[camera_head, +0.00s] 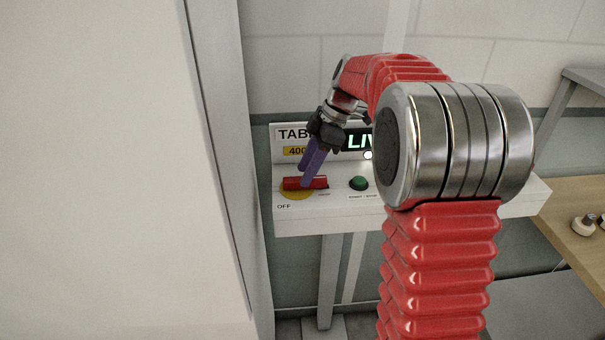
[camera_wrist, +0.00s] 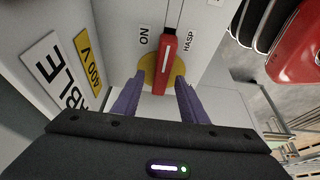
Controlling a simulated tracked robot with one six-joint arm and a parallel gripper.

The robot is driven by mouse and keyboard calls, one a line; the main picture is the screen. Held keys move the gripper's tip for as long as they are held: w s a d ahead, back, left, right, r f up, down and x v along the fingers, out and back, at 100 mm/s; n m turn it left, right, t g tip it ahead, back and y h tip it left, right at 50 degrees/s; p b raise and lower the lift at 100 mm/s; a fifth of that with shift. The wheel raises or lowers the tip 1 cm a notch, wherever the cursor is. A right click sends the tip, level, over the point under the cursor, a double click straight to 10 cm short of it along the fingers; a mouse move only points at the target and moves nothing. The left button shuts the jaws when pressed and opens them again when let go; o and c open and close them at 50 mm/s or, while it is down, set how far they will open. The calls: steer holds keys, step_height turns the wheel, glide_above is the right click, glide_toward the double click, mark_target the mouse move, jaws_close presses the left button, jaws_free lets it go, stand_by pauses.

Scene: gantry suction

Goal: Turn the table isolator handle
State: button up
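The red isolator handle (camera_head: 318,183) lies across a yellow disc (camera_head: 292,193) on the top of a white console. In the wrist view the handle (camera_wrist: 163,62) points away from me over the yellow disc (camera_wrist: 145,66), between the ON and HASP labels. The OFF label (camera_head: 284,206) shows in the head view. My gripper (camera_head: 308,174) reaches down at the handle. In the wrist view my gripper (camera_wrist: 161,80) is open, with one purple finger on each side of the handle's near end and gaps visible. Finger contact deeper down cannot be told.
A green button (camera_head: 359,183) sits right of the handle. Behind is a TABLE 400 V sign (camera_head: 292,134) and a lit LIVE display (camera_head: 357,142), partly hidden by my arm. A tall pale panel (camera_head: 110,170) stands close on the left. A wooden table (camera_head: 575,215) is at right.

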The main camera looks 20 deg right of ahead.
steer(key=w+v, duration=0.1)
steer(key=v, duration=1)
steer(key=shift+s+d+r, duration=0.2)
steer(key=shift+s+r, duration=0.05)
steer(key=shift+s, duration=0.2)
steer(key=s+f+m, duration=0.1)
steer(key=f+m, duration=0.1)
steer(key=m, duration=0.2)
steer(key=s+f+m+h, duration=0.1)
steer(key=s+f+m, duration=0.1)
steer(key=m, duration=0.1)
steer(key=s+f+m+h, duration=0.1)
steer(key=s+f+m, duration=0.1)
steer(key=f+m, duration=0.1)
steer(key=shift+s+m+t, duration=0.15)
steer(key=shift+m+t, duration=0.15)
steer(key=shift+m, duration=0.5)
steer(key=s+a+m+t+h, duration=0.1)
steer(key=s+a, duration=0.4)
steer(key=s, duration=0.6)
steer(key=s+a+f+m+t+h, duration=0.1)
steer(key=s+a+m+t, duration=0.1)
steer(key=s+a, duration=0.4)
steer(key=shift+s+f+m+t, duration=0.25)
steer(key=shift+s+m+t, duration=0.2)
steer(key=shift+s, duration=2.25)
